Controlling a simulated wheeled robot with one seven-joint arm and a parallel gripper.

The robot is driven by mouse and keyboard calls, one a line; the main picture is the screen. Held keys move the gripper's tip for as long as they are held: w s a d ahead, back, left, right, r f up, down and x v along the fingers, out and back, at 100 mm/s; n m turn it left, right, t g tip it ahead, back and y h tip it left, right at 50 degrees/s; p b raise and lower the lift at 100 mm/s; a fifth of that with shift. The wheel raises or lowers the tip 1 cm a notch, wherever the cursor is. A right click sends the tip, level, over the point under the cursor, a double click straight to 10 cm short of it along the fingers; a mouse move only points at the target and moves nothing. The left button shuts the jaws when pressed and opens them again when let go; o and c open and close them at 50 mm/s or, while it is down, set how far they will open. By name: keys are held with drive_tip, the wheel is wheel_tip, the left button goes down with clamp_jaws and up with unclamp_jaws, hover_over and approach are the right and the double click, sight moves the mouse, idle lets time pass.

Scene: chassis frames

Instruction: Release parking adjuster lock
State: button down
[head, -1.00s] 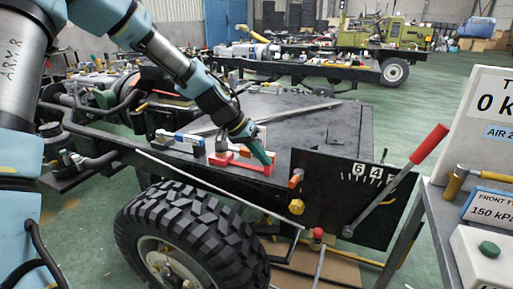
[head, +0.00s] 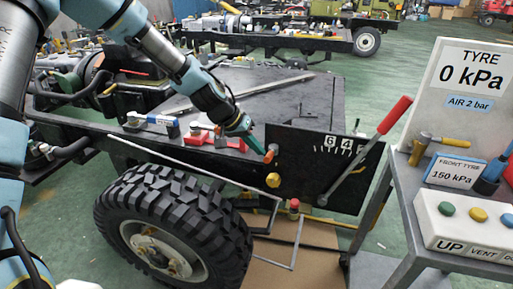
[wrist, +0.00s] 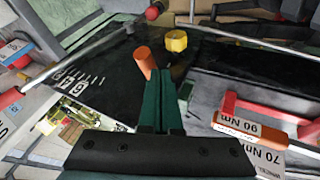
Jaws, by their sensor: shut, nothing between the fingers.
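My gripper (head: 257,146) has green fingers that are shut and empty, pointing down at the top of the black panel with the number scale (head: 318,178). An orange tab (head: 271,153) stands at the panel's upper left, right by the fingertips. In the wrist view the orange tab (wrist: 143,62) is just left of the fingertips (wrist: 162,76); whether they touch is unclear. A yellow knob (head: 273,180) sits below the tab and also shows in the wrist view (wrist: 176,40). A long lever with a red grip (head: 396,114) leans up to the right across the panel.
A large tyre (head: 178,230) is below. A grey cart (head: 400,205) with a tyre gauge board (head: 470,85) and button box (head: 465,222) stands at right.

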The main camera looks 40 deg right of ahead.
sight(269, 157)
drive_tip(key=shift+s, duration=0.1)
drive_tip(key=s+n+t, duration=0.1)
drive_tip(key=n, duration=0.1)
drive_tip(key=s+n+t+b, duration=0.1)
drive_tip(key=n, duration=0.1)
drive_tip(key=shift+s+d+n+t, duration=0.35)
drive_tip(key=shift+n+t, duration=0.05)
drive_tip(key=shift+s+d+n+t, duration=0.1)
drive_tip(key=shift+n+t, duration=0.3)
drive_tip(key=shift+n, duration=0.4)
drive_tip(key=shift+s+d, duration=0.25)
drive_tip(key=shift+s, duration=0.1)
drive_tip(key=s+d+n+t+p, duration=0.1)
drive_tip(key=n+p, duration=0.1)
drive_tip(key=p, duration=0.1)
drive_tip(key=s+d+n+t+p, duration=0.1)
drive_tip(key=n+p, duration=0.1)
drive_tip(key=p, duration=0.1)
drive_tip(key=shift+s+d+n+t+y, duration=0.15)
drive_tip(key=shift+d+n+t+y, duration=0.15)
drive_tip(key=shift+d+y, duration=0.1)
drive_tip(key=shift+s+d+p, duration=0.1)
drive_tip(key=shift+d+p, duration=0.1)
drive_tip(key=shift+p, duration=0.15)
